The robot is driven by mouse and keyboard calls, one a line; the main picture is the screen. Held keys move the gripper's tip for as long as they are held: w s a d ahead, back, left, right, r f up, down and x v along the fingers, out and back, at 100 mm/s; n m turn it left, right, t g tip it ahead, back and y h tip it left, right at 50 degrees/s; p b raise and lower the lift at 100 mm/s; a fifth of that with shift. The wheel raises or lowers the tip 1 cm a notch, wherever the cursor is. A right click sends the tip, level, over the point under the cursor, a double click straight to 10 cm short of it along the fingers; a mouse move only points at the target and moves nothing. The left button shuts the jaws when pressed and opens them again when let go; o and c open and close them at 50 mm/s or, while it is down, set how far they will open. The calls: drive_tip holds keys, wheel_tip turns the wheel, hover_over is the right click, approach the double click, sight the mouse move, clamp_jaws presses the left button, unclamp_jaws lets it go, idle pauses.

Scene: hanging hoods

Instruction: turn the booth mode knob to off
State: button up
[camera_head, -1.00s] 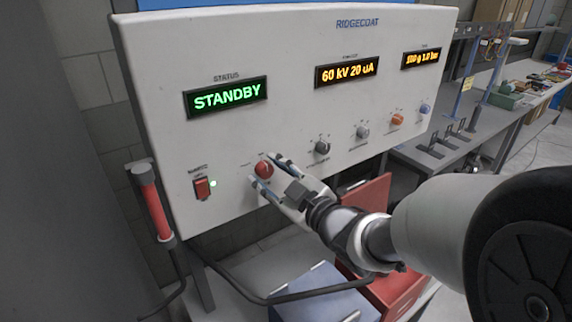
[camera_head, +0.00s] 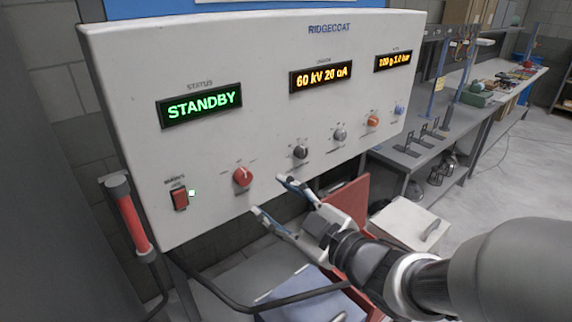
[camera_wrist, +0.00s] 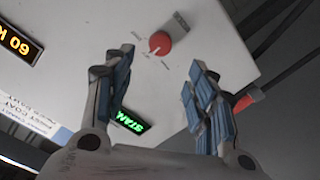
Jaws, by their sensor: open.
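The red mode knob (camera_head: 242,177) sits low on the white RIDGECOAT panel (camera_head: 290,120), below the green STANDBY display (camera_head: 201,105). Its white pointer mark tilts up and right; the small labels around it are too small to read. My gripper (camera_head: 270,196) is open and empty, a little right of and below the knob, apart from it. In the wrist view the red knob (camera_wrist: 160,43) shows beyond the gap between the open blue-padded fingers (camera_wrist: 155,90), touched by neither.
A red rocker switch (camera_head: 180,198) with a lit lamp is left of the knob. A bent dark rail (camera_head: 260,300) passes below the panel. A red-handled bar (camera_head: 130,220) stands at the left.

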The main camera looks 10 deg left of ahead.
drive_tip(key=shift+v, duration=1.15)
drive_tip(key=w+d+m+t+h, duration=0.25)
drive_tip(key=d+m+h, duration=0.35)
drive_tip(key=d, duration=0.4)
drive_tip(key=s+d+f+m+g+h, duration=0.1)
drive_tip(key=s+d+m+h, duration=0.15)
drive_tip(key=d+h, duration=0.2)
drive_tip(key=s+d+f+m+g+h, duration=0.1)
drive_tip(key=d+m+h, duration=0.2)
drive_tip(key=d, duration=0.3)
drive_tip(key=s+f+m+g, duration=0.2)
drive_tip(key=s+g, duration=0.1)
drive_tip(key=s, duration=0.6)
drive_tip(key=s+d+f+m+g, duration=0.1)
drive_tip(key=s+f+m+g, duration=0.1)
drive_tip(key=s, duration=0.7)
drive_tip(key=shift+s+d+f+m+g, duration=0.25)
drive_tip(key=shift+s+f+m+g, duration=0.1)
drive_tip(key=shift+m+g, duration=0.5)
